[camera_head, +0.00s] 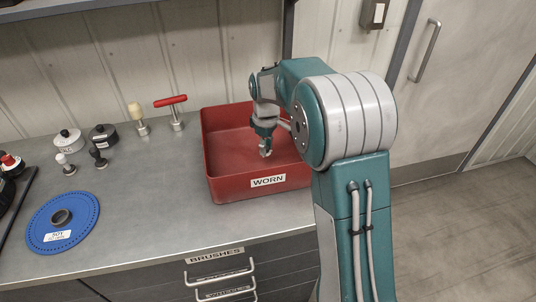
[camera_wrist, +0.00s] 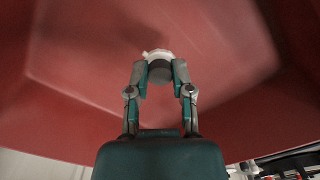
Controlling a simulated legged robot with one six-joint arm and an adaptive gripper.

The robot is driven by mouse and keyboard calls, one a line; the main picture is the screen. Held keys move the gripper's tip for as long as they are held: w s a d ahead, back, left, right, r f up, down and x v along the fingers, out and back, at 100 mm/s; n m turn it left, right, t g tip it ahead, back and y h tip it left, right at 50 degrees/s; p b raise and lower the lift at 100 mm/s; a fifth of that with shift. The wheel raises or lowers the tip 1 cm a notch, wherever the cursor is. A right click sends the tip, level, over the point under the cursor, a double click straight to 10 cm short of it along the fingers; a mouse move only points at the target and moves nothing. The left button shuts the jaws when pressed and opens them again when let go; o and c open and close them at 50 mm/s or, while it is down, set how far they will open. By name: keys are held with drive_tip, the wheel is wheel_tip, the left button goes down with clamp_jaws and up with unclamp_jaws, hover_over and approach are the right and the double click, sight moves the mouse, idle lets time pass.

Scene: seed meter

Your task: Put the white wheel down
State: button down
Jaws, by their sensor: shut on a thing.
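My gripper (camera_head: 265,147) reaches down inside the red bin labelled WORN (camera_head: 217,187). In the wrist view my gripper (camera_wrist: 160,72) is shut on a small pale wheel (camera_wrist: 158,54), white at its far rim and grey on the near part. The fingers sit on either side of it. The red bin surface (camera_wrist: 80,60) fills the background behind the wheel. In the head view the wheel is mostly hidden by the fingers. I cannot tell whether it touches the bin floor.
A blue disc (camera_head: 44,237) lies on the grey bench. White (camera_head: 68,142) and black (camera_head: 102,137) round pieces, small knobs, a beige-topped tool (camera_head: 136,114) and a red T-handle (camera_head: 170,101) stand left of the bin. Bare bench lies between the disc and bin.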

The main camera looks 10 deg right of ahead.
sight(269, 150)
drive_tip(key=shift+w+d+f, duration=0.1)
drive_tip(key=shift+d+f, duration=0.15)
drive_tip(key=shift+f, duration=0.05)
drive_tip(key=f, duration=0.3)
drive_tip(key=shift+w+d+f, duration=0.15)
drive_tip(key=shift+d+f, duration=0.05)
drive_tip(key=shift+d, duration=0.05)
drive_tip(key=c, duration=0.5)
unclamp_jaws()
drive_tip(key=shift+f, duration=0.1)
